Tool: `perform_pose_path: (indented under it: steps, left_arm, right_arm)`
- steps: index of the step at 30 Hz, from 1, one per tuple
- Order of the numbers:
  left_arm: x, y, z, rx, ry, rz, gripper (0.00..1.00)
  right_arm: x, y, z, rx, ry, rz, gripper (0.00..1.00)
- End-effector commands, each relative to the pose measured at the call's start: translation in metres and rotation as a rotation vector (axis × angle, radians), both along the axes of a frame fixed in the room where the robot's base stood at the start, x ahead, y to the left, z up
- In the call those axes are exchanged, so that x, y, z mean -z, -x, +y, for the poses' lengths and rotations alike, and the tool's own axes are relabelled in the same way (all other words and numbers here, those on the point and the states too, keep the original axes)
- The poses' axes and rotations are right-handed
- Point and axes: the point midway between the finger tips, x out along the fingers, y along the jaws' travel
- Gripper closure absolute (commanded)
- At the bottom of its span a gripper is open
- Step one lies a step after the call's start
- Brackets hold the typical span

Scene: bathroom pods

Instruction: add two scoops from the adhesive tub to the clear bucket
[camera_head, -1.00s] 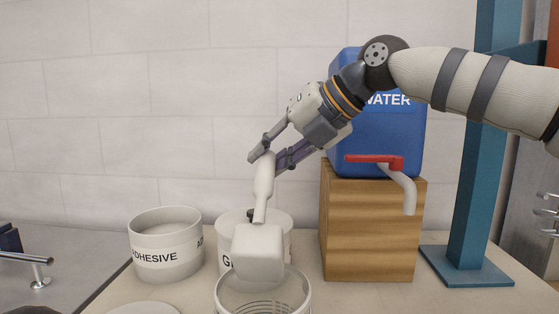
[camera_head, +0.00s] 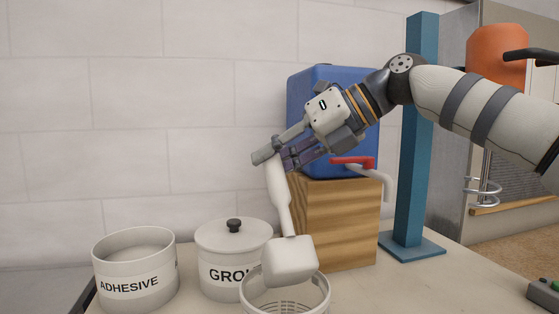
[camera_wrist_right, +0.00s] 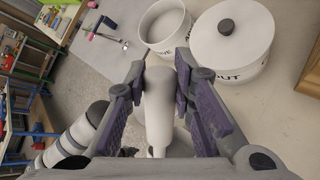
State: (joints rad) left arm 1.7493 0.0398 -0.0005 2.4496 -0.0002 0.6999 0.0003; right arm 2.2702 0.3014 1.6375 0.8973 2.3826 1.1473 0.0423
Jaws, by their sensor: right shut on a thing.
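My right gripper (camera_head: 278,156) is shut on the handle of a white scoop (camera_head: 288,262). The scoop hangs with its head down over the mouth of the clear bucket (camera_head: 318,298), and its inside is hidden. In the right wrist view the scoop handle (camera_wrist_right: 158,110) stands between the purple-padded fingers of the right gripper (camera_wrist_right: 170,78). The open white adhesive tub (camera_head: 137,288) stands at the left with pale material inside. It also shows in the right wrist view (camera_wrist_right: 150,38). My left gripper is not in view.
A lidded white tub (camera_head: 212,272), its label partly hidden, stands between the adhesive tub and the bucket. A wooden block (camera_head: 335,230) carries a blue water container (camera_head: 305,95) with a red-handled tap (camera_head: 352,162). A blue post (camera_head: 412,170) stands to the right.

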Motion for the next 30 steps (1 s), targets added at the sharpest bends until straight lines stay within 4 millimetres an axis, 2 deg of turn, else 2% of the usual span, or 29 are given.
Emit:
perform_pose_path:
  steps: [7, 14, 22, 24, 30]
  left_arm:
    - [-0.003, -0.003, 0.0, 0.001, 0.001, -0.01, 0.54]
    - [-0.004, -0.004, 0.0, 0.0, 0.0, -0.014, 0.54]
    - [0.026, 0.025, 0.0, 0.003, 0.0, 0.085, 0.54]
    - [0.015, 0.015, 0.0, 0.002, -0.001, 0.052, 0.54]
    - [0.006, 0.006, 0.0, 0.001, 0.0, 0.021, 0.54]
  right_arm:
    - [-0.006, 0.008, -0.003, -0.012, -0.019, -0.059, 1.0]
    - [-0.019, 0.041, -0.015, -0.012, -0.089, -0.274, 1.0]
    - [-0.015, 0.086, -0.03, -0.011, -0.193, -0.586, 1.0]
    - [-0.041, 0.096, -0.031, -0.012, -0.208, -0.645, 1.0]
    - [-0.071, 0.114, -0.036, -0.013, -0.245, -0.767, 1.0]
